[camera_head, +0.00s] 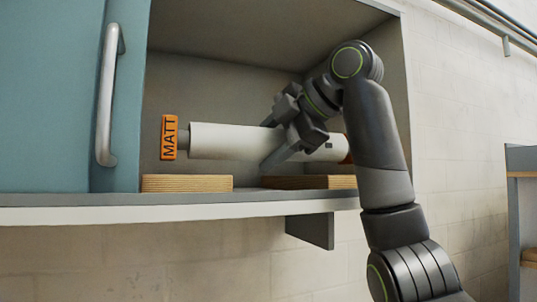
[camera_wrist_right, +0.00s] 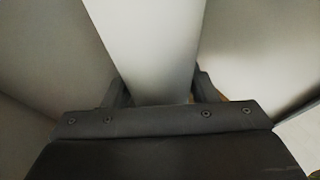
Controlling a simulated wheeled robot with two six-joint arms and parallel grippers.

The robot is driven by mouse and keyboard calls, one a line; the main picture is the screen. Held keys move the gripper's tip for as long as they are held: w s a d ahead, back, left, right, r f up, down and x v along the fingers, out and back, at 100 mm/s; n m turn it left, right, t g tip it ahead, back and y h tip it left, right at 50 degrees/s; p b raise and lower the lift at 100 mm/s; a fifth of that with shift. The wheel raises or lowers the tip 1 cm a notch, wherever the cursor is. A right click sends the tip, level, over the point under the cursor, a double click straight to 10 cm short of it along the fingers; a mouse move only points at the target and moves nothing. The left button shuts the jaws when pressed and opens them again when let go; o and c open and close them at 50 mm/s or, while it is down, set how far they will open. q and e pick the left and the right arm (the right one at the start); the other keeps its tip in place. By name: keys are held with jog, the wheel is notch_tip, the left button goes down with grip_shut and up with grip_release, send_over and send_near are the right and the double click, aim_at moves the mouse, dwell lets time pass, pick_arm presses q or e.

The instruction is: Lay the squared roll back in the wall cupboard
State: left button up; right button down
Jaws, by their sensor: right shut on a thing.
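The white roll (camera_head: 228,141) lies level inside the open wall cupboard (camera_head: 210,90) in the head view. Its left end carries an orange tag reading MATT (camera_head: 169,138), and a bit of orange shows at its right end. My right gripper (camera_head: 283,150) is shut on the roll, right of its middle. In the right wrist view the roll (camera_wrist_right: 147,45) runs between the two fingers (camera_wrist_right: 160,92). The roll is above two wooden blocks; whether it touches them I cannot tell. My left gripper is not in view.
The wooden blocks, left (camera_head: 187,183) and right (camera_head: 310,182), sit on the cupboard floor with a gap between them. A blue door (camera_head: 70,90) with a metal handle (camera_head: 108,95) covers the cupboard's left part. A grey shelf unit (camera_head: 522,200) stands at far right.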

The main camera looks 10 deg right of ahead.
jog(key=shift+w+f, duration=0.1)
jog(key=shift+f, duration=0.3)
jog(key=shift+w+f, duration=0.2)
jog(key=shift+f, duration=0.3)
jog(key=shift+s, duration=0.1)
jog(key=shift+s, duration=0.1)
jog(key=shift+f, duration=0.15)
jog(key=c, duration=0.6)
grip_release()
jog(key=shift+f, duration=0.1)
